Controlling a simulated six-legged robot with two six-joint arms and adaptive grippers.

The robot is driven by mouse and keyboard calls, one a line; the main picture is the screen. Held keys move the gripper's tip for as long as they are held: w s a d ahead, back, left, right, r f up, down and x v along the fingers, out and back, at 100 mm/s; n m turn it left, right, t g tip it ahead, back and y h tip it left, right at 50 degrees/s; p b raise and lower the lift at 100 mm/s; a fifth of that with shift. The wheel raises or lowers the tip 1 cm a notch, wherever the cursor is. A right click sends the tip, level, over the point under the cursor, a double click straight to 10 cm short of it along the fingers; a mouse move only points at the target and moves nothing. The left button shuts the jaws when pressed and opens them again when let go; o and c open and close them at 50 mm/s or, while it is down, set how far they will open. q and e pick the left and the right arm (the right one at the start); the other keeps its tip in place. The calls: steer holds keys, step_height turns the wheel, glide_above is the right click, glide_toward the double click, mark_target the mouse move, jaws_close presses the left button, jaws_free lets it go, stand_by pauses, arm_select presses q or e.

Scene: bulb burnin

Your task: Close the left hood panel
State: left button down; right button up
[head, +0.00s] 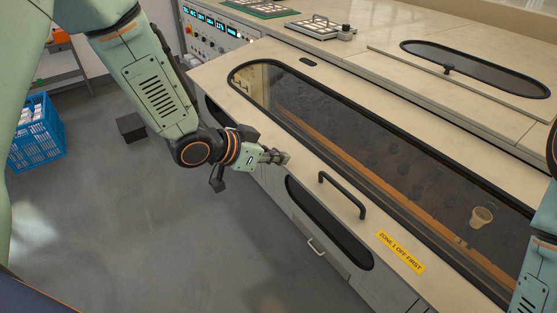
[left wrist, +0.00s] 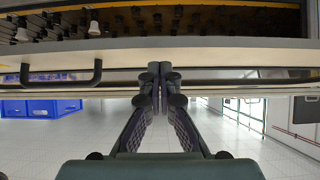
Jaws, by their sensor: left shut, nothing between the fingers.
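The left hood panel (head: 300,125) is a long beige panel with a dark window and a black bar handle (head: 342,195) near its front edge. I cannot tell for sure whether it sits flush or slightly raised. My left gripper (head: 284,158) is shut and empty, beside the panel's front edge, left of the handle. In the left wrist view the shut fingers (left wrist: 160,75) point at the panel's front edge (left wrist: 215,55), and the handle (left wrist: 75,74) shows to their left. Contact is unclear. My right gripper is out of view; part of my right arm shows at the right edge.
A yellow label (head: 401,251) reads "ZONE 1 OFF FIRST". A pale cup-like piece (head: 481,217) shows at the window. Another windowed panel (head: 480,72) lies behind. A blue crate (head: 37,132) and a dark box (head: 131,127) stand left on otherwise open floor.

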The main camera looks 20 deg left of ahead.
arm_select(q)
steer(key=shift+a+f, duration=0.1)
steer(key=shift+f, duration=0.6)
steer(key=shift+w, duration=0.1)
steer(key=shift+f, duration=0.1)
